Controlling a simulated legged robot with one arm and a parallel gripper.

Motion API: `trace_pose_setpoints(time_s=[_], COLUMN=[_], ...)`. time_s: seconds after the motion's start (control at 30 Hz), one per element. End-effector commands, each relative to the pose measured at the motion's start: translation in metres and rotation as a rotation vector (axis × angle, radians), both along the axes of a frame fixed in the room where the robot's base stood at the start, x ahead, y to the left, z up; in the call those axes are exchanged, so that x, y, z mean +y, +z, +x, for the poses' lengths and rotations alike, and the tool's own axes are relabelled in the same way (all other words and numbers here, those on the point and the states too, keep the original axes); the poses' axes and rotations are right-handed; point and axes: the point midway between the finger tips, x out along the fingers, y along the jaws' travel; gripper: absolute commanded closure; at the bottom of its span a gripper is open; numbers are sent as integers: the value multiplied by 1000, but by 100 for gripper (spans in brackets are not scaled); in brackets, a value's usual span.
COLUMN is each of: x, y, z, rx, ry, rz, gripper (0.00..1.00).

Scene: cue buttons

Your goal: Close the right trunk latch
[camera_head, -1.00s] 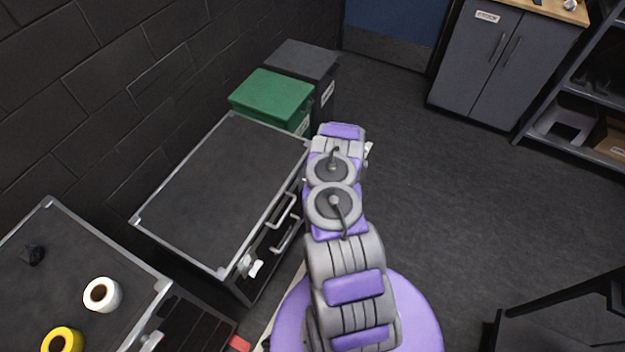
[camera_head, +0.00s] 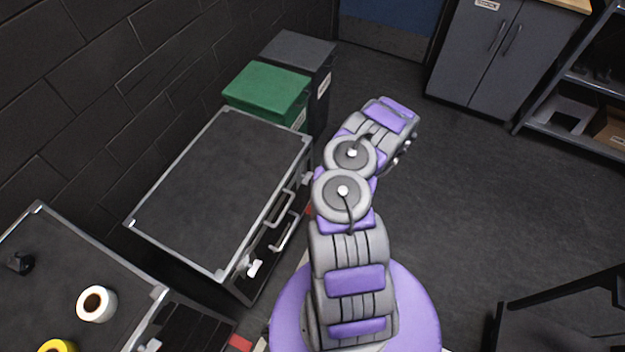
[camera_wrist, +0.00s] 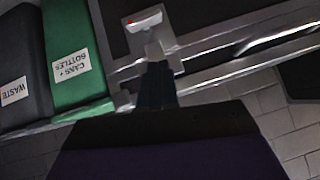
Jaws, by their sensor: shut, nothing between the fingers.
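The trunk (camera_head: 225,185) is a dark case with a silver metal rim, lid down, standing left of my arm in the head view. Its right latch (camera_head: 307,178) is a small pale metal piece at the far end of the front side, near the bins. In the wrist view, which is tilted and upside down, the metal latch (camera_wrist: 147,22) shows at the top middle. My gripper (camera_wrist: 157,72) shows as dark, narrow fingers, shut and empty, just below the latch in that picture. I cannot tell whether they touch. The head view does not show the fingertips clearly.
The left latch (camera_head: 253,267) and the handles (camera_head: 280,208) are on the same front side. A green bin (camera_head: 266,85) and a grey bin (camera_head: 300,50) stand beyond the trunk. Another case (camera_head: 60,270) with tape rolls is at lower left.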

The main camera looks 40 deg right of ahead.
Motion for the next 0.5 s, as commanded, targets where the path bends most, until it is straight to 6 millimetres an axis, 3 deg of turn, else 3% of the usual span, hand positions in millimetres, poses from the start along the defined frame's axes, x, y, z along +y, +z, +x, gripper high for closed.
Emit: trace_pose_setpoints(time_s=[0.1, 0.33, 0.5], x=[10, 27, 30], y=[-22, -52, -75], z=[13, 40, 37], rx=[6, 5, 4], ry=[3, 2, -1], rz=[2, 0, 0], gripper=[100, 100, 100])
